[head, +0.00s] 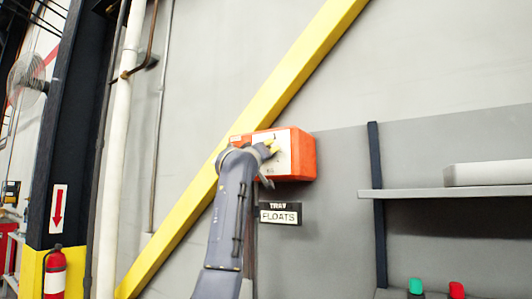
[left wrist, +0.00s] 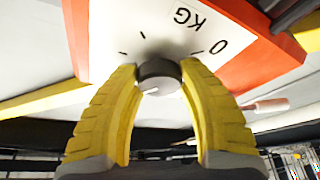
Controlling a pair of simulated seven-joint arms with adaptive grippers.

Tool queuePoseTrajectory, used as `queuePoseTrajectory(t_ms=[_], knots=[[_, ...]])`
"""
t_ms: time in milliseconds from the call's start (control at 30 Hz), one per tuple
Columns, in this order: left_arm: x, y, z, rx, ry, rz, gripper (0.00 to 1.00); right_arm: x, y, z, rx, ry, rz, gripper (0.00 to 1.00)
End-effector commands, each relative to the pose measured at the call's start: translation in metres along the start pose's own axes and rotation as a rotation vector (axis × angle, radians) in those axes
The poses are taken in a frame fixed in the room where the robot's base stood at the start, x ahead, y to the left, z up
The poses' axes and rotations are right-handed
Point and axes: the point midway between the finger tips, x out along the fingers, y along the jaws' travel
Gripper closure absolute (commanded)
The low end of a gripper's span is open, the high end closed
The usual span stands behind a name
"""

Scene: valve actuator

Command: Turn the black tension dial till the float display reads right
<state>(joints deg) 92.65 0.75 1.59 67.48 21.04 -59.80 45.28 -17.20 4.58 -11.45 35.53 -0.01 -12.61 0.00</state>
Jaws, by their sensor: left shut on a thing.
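An orange box (head: 304,155) with a white front plate is mounted on the grey wall in the head view. The black dial (left wrist: 158,76) sits on the white plate (left wrist: 120,40) in the left wrist view, with a light mark on its face pointing to the lower left. The plate shows "KG", "0" and several tick marks. My left gripper (head: 269,149) is at the box front, its yellow fingers on either side of the dial and shut on it. In the head view the gripper and arm hide the dial. My right gripper is not in view.
A sign (head: 280,213) below the box reads "FLOATS" on its lower line; its upper line is small. A yellow diagonal beam (head: 290,85) runs behind the box. A grey shelf (head: 440,191) is at the right, and a fire extinguisher (head: 55,272) stands at the lower left.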

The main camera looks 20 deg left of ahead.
Motion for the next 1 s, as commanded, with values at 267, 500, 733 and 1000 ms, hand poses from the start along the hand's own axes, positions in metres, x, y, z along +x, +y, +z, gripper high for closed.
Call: queuePoseTrajectory(t_ms=[267, 500, 733, 1000], knots=[[-0.0005, 0.0003, -0.0031, -0.012, 0.005, -0.004, 0.90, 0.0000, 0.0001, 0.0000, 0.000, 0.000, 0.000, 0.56], [-0.0006, 0.0004, -0.0033, -0.011, 0.005, -0.003, 0.56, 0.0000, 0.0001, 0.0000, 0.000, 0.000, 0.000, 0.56], [-0.0003, 0.0002, -0.0019, -0.011, 0.003, -0.004, 0.35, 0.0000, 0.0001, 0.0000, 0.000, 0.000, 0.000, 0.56], [-0.0018, 0.0004, -0.0012, -0.011, 0.002, -0.003, 0.35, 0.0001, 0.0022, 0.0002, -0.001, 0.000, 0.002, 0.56]])
